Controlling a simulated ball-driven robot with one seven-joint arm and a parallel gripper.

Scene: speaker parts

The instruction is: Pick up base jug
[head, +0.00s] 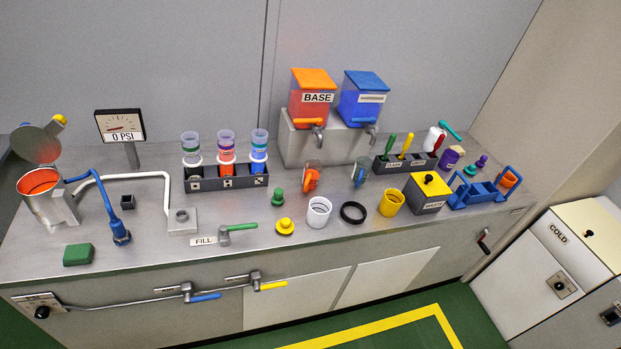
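A small clear-grey jug with an orange handle (311,178) stands on the steel counter, in front of the orange dispenser labelled BASE (313,97). Its colour matches that dispenser, and I take it as the base jug; I cannot read a label on it. A similar jug with a blue handle (360,171) stands to its right, below the blue dispenser (361,98). Neither jug's contents can be made out. My gripper is not in this view, and nothing is seen touching the jugs.
Near the orange-handled jug are a green knob (278,197), a yellow knob (285,227), a white ring cup (319,211) and a black ring (353,212). A black rack (227,184) with three cups stands left. A grey dispenser stand (295,146) is behind.

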